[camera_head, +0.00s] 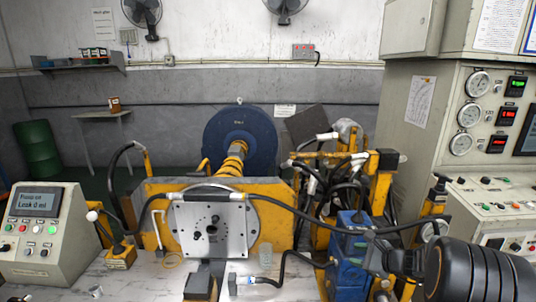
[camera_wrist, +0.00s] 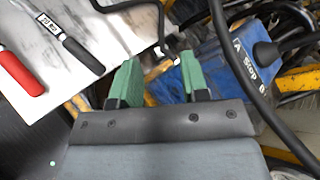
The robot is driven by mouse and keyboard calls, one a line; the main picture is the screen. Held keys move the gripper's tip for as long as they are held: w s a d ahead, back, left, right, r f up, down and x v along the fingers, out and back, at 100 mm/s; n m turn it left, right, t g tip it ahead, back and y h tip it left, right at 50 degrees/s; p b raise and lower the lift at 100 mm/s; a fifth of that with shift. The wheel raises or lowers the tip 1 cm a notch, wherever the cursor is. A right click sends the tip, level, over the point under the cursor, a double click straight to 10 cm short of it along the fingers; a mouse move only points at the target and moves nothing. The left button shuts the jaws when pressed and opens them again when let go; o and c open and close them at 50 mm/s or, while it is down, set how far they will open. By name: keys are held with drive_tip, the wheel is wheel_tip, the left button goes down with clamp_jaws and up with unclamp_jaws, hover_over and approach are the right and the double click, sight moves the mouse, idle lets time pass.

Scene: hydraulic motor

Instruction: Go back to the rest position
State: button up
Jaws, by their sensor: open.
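My gripper (camera_wrist: 158,72) shows in the wrist view with its two green fingers apart and nothing held between them. In the head view my gripper (camera_head: 382,262) is at the lower right, partly dark and hard to make out, in front of the blue unit (camera_head: 350,245). In the wrist view the blue unit (camera_wrist: 222,68) lies beyond and right of the fingers, and a black hose passes close by them. The hydraulic motor's metal plate (camera_head: 190,240) stands upright on the yellow frame (camera_head: 275,190) in the middle of the head view.
A control box (camera_head: 42,240) with a screen stands at the left. A large control panel (camera_head: 480,125) with gauges fills the right. Black hoses loop across the frame. In the wrist view, a red-handled tool (camera_wrist: 20,75) and a black-handled tool (camera_wrist: 80,52) lie on the light bench.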

drive_tip(key=s+a+r+n+g+h, duration=0.3)
drive_tip(key=s+a+n, duration=0.3)
drive_tip(key=s+n, duration=0.4)
drive_tip(key=s+a+r+n+g+h, duration=0.3)
drive_tip(key=s+a+n+h, duration=0.2)
drive_tip(key=s+n, duration=0.6)
drive_tip(key=s+a, duration=0.1)
drive_tip(key=s, duration=0.1)
drive_tip(key=shift+s+a+r+n+p, duration=0.3)
drive_tip(key=shift+s+a+r, duration=0.05)
drive_tip(key=shift+s+a, duration=0.05)
